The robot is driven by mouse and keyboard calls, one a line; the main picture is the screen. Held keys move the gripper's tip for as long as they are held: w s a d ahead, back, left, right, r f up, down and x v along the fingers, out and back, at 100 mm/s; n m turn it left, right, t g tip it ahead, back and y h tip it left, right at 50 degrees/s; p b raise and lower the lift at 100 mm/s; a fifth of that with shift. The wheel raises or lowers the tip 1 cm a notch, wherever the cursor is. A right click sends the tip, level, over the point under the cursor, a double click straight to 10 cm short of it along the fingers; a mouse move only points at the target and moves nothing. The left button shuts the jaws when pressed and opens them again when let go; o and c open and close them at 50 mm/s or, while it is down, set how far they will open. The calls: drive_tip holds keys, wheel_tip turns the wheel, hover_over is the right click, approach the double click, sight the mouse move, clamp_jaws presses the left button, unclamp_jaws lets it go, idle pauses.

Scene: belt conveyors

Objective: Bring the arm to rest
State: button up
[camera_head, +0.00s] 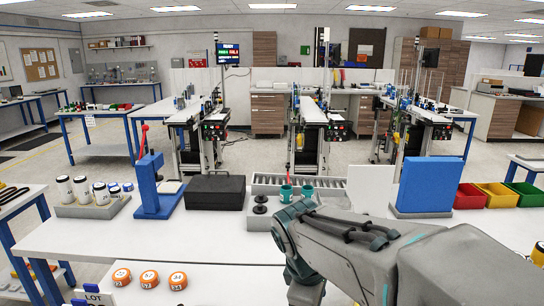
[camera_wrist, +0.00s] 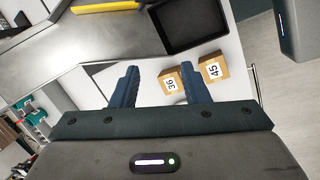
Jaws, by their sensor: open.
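My gripper shows in the wrist view (camera_wrist: 158,88), with its two dark blue fingers spread apart and nothing between them. It points down over a white surface. Two small tan boxes lie near the right finger: the box marked 36 (camera_wrist: 171,82) is partly behind that finger, and the box marked 45 (camera_wrist: 212,70) is just to its right. I cannot tell whether the finger touches the nearer box. In the head view my grey arm reaches in from the right over the white table, bent at the elbow, and the fingertips are out of sight there.
The white table (camera_head: 200,240) holds orange-topped round pieces (camera_head: 149,278), a blue stand (camera_head: 150,190), a black case (camera_head: 215,191), teal cups (camera_head: 286,193) and a blue panel (camera_head: 425,185). Colored bins (camera_head: 497,195) stand at right. Conveyors (camera_head: 310,120) stand beyond. A black tray (camera_wrist: 190,25) shows in the wrist view.

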drive_tip(key=s+d+f+m+t+y, duration=0.1)
drive_tip(key=s+d+m, duration=0.5)
drive_tip(key=m, duration=0.7)
drive_tip(key=s+f+y, duration=0.1)
drive_tip(key=s, duration=0.1)
drive_tip(key=shift+s+d+t+b, duration=0.3)
drive_tip(key=shift+s+d+b, duration=0.05)
drive_tip(key=shift+s+b, duration=0.05)
drive_tip(key=shift+c, duration=0.5)
